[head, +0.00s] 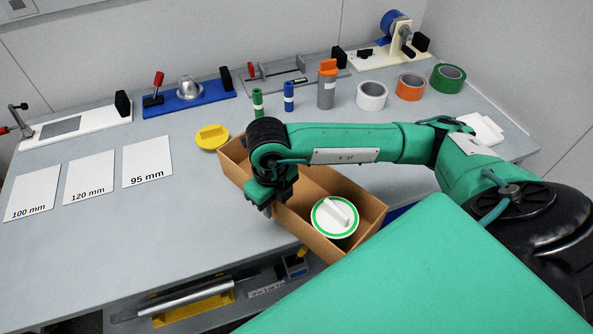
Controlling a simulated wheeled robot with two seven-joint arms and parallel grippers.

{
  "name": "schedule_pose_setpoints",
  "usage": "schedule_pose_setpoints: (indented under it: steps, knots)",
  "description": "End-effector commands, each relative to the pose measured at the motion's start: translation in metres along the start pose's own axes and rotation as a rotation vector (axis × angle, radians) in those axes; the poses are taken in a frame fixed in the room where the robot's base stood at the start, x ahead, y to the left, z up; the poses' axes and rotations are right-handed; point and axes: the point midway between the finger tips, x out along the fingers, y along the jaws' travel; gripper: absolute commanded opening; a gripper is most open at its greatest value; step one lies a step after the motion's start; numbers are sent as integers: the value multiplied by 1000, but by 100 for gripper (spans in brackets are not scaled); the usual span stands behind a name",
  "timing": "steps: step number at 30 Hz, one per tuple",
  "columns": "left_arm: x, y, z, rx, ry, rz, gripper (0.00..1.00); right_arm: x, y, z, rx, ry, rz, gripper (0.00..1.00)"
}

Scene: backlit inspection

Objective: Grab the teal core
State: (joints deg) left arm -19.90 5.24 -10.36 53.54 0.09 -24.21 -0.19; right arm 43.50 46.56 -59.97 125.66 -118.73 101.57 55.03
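No object is plainly a teal core. The nearest in colour are a small dark green cylinder (257,102) with a pale band, standing at the back of the table, and a green ring (448,78) at the back right. A blue cylinder (289,97) stands beside the green one. My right gripper (268,210) points down over the front left wall of an open cardboard box (345,182), well in front of the cylinders. Its fingertips are dark and partly hidden, so I cannot tell its opening. My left gripper is out of view.
A white disc with a green rim (335,216) lies in the box, and a yellow disc (212,137) sits behind it. A grey cylinder with an orange top (327,84), a white ring (371,96) and an orange ring (410,86) stand behind my arm.

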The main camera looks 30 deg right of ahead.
Motion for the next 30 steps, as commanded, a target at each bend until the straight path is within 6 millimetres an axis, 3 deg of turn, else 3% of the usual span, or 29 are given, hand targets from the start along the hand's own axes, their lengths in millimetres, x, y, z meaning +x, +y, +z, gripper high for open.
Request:
schedule_pose_setpoints:
  steps: [5,10,23,30]
  knots:
    - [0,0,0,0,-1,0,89,0,0,0,0,0,0,30]
    - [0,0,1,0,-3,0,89,0,0,0,0,0,0,1]
    - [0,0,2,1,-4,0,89,-2,0,0,0,-1,1,0]
    - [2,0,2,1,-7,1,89,-26,0,1,0,-4,2,0]
